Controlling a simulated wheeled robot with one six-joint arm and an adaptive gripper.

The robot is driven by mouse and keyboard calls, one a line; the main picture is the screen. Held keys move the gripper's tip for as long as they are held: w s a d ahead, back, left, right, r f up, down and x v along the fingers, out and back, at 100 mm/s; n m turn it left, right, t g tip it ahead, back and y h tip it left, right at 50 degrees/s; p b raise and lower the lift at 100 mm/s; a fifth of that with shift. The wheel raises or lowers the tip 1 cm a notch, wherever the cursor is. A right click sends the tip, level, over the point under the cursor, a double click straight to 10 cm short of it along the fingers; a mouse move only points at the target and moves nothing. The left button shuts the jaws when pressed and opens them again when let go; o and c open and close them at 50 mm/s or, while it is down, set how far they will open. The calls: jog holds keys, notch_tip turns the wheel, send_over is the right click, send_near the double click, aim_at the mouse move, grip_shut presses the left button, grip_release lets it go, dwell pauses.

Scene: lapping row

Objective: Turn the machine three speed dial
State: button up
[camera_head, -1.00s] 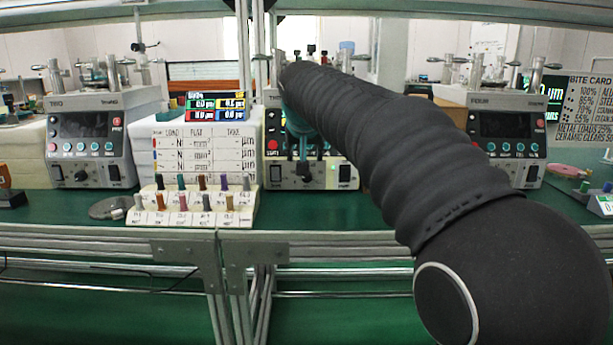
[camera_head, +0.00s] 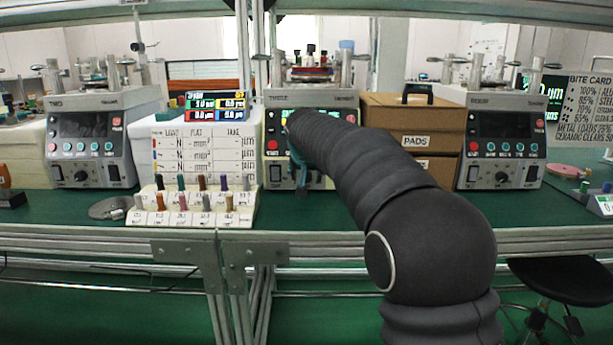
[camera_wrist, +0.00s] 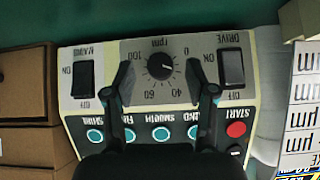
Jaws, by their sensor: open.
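Machine three (camera_head: 312,100) stands in the middle of the bench, partly behind my arm. Its lower panel fills the wrist view, upside down. The black speed dial (camera_wrist: 161,67) has a white pointer line and sits in a printed rpm scale. My gripper (camera_wrist: 160,75) is open, with one finger on each side of the dial. I see a gap between each finger and the dial, and cannot tell how far off the panel the tips are. In the head view my gripper (camera_head: 302,186) is in front of the panel and the dial is hidden.
In the wrist view, two black rocker switches (camera_wrist: 84,78) (camera_wrist: 232,68) flank the dial. Brown PADS boxes (camera_head: 412,120) stand right of the machine, a white chart board (camera_head: 203,150) left.

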jog(key=shift+w+f, duration=0.45)
grip_shut()
